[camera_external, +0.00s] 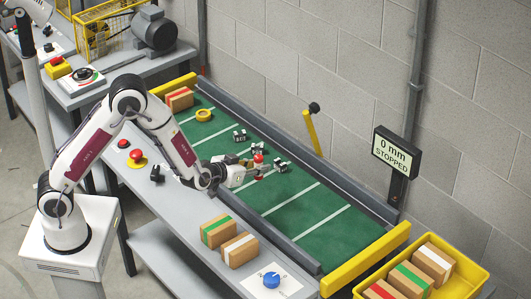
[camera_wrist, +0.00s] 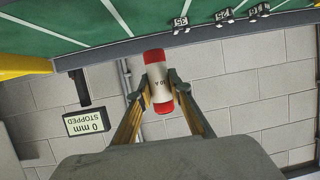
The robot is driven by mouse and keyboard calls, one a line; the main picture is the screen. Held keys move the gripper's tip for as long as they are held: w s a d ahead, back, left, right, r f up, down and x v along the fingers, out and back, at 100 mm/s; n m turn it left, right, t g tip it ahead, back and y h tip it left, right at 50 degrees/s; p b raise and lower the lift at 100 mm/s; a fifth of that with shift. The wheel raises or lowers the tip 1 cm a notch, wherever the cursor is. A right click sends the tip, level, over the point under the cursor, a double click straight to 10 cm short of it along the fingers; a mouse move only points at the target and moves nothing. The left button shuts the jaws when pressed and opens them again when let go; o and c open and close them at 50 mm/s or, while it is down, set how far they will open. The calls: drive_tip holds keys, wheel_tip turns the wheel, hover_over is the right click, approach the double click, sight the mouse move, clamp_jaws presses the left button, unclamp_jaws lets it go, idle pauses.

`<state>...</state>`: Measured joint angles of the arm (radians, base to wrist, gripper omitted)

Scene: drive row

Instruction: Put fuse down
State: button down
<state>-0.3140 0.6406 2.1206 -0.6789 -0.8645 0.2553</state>
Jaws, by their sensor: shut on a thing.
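My gripper (camera_wrist: 159,88) is shut on the fuse (camera_wrist: 160,82), a white cylinder with red end caps and small dark lettering, gripped around its middle. In the external view my gripper (camera_external: 257,168) is over the green conveyor belt, and the red top cap of the fuse (camera_external: 259,158) shows between the fingers. The fuse looks roughly upright there. Whether its lower end touches the belt, I cannot tell. Several small black numbered blocks (camera_external: 240,135) stand on the belt near it; one reads 35 (camera_wrist: 180,24) in the wrist view.
The green belt (camera_external: 315,225) has white cross lines and is bare toward the lower right. A yellow tape ring (camera_external: 203,115) and a box (camera_external: 180,99) lie at its far end. Two boxes (camera_external: 215,232) stand on the front ledge. The display (camera_external: 396,152) reads 0 mm STOPPED. A yellow crate (camera_external: 455,287) holds boxes.

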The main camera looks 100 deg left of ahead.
idle(0.3)
drive_tip(key=s+a+n+g+y, duration=0.1)
drive_tip(key=s+a, duration=0.5)
drive_tip(key=a, duration=0.6)
drive_tip(key=s+a+n+g+y, duration=0.1)
drive_tip(key=s+a+n+g, duration=0.2)
drive_tip(key=a, duration=1)
drive_tip(key=s+a+n+g+y, duration=0.1)
drive_tip(key=s+a+n+g, duration=0.1)
drive_tip(key=s+a, duration=0.7)
drive_tip(key=a, duration=0.4)
drive_tip(key=shift+s+a+r, duration=0.15)
drive_tip(key=shift+s+a, duration=0.05)
drive_tip(key=shift+s, duration=0.1)
drive_tip(key=shift+f, duration=3.1)
drive_tip(key=shift+f, duration=1.9)
drive_tip(key=shift+f, duration=0.15)
